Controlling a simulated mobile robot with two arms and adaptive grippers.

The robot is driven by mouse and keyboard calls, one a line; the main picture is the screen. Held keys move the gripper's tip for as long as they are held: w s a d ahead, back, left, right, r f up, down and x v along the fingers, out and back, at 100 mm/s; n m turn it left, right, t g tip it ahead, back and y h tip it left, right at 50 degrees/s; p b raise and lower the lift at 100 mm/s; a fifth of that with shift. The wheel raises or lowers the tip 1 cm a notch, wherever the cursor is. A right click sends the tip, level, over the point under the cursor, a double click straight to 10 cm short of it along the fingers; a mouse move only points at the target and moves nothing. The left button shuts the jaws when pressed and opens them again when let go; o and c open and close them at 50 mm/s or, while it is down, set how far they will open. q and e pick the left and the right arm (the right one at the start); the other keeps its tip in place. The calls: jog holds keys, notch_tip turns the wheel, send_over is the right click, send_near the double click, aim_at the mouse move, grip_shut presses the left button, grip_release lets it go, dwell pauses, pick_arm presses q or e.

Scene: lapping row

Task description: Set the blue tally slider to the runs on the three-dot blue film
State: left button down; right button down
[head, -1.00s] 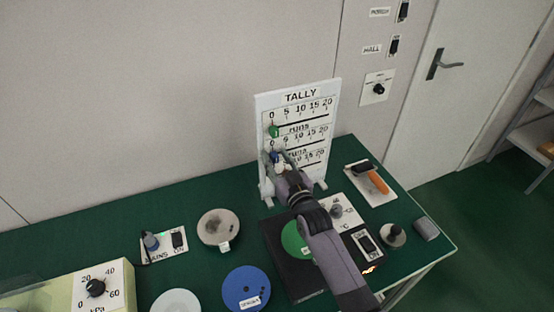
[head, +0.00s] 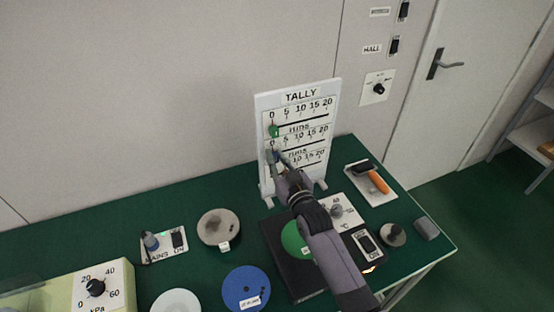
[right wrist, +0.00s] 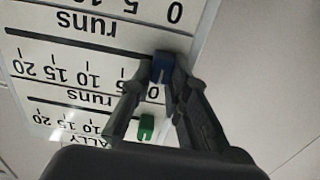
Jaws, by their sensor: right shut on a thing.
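The white tally board (head: 264,108) stands upright at the back of the table, with several scales marked 0 to 20. The blue slider (right wrist: 162,66) sits on a slot by the 0 end of its scale. My right gripper (right wrist: 160,72) is shut on it, a finger on each side; in the head view the fingers largely hide it. The green slider (right wrist: 146,127) is by the 0 of a neighbouring row. A blue disc (head: 240,281) with dark dots and a small label lies at the front; its label is too small to read. My left gripper is not in view.
A black box (head: 279,258) with a green disc (head: 292,240) is under my right arm. A grey disc (head: 212,221), a mains switch plate (head: 163,243) and an orange-handled tool (head: 378,182) lie around. A pressure box (head: 110,283) stands at front left.

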aim_at(298, 145)
jog(key=w+d, duration=0.1)
jog(key=d, duration=0.1)
jog(key=w+d+b, duration=0.1)
jog(key=d, duration=0.2)
jog(key=w+d, duration=0.1)
jog(key=d, duration=0.1)
jog(key=shift+d+b, duration=0.3)
jog(key=shift+a, duration=0.1)
jog(key=c, duration=1.5)
grip_release()
jog(key=v, duration=1.2)
